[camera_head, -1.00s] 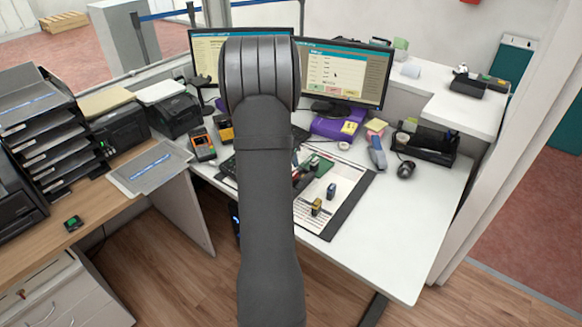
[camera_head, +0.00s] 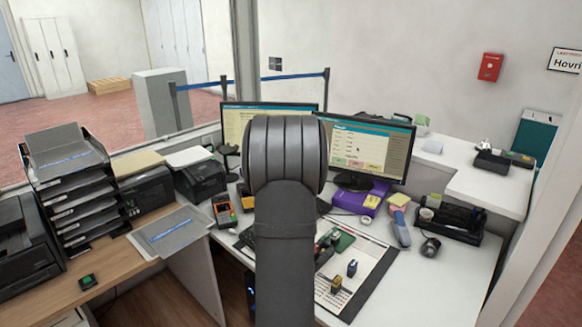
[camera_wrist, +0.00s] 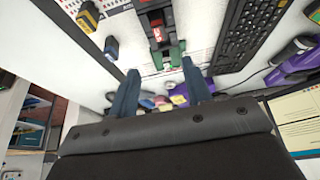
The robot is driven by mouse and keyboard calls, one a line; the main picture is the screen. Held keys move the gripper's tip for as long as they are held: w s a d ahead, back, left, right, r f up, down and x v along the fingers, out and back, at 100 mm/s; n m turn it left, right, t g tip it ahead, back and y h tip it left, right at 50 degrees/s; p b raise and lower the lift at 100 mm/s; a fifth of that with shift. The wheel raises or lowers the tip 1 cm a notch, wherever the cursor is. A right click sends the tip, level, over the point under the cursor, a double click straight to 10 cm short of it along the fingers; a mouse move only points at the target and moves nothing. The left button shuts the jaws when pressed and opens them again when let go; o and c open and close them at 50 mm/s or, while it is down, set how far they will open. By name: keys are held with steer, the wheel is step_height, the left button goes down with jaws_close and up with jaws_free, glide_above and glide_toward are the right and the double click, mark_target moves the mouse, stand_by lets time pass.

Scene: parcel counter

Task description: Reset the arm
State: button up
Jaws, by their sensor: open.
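My gripper (camera_wrist: 162,100) shows in the wrist view as two dark blue fingers standing apart, with nothing held between them. Beyond the fingertips, small stamps and a red and black item (camera_wrist: 160,33) lie on the desk. In the head view my arm rises in the middle of the picture and hides my gripper and part of the desk and monitors. The white desk (camera_head: 455,265) carries a mat (camera_head: 372,262) with a yellow-and-black stamp (camera_head: 336,284) and a blue stamp (camera_head: 352,268) upright on it.
Two monitors (camera_head: 392,143) stand at the back of the desk. A card terminal (camera_head: 224,211), a purple box (camera_head: 362,198), and a mouse (camera_head: 430,248) sit around my arm. A paper tray stack (camera_head: 72,190) and printers stand left.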

steer(key=x, duration=1.6)
steer(key=shift+f, duration=0.15)
steer(key=v, duration=1.7)
steer(key=x, duration=1.7)
steer(key=shift+s, duration=0.1)
step_height(320, 180, up, 6)
steer(key=shift+d+r, duration=0.1)
steer(key=shift+r, duration=0.05)
steer(key=s+d, duration=0.1)
steer(key=d, duration=0.6)
steer(key=shift+s, duration=0.2)
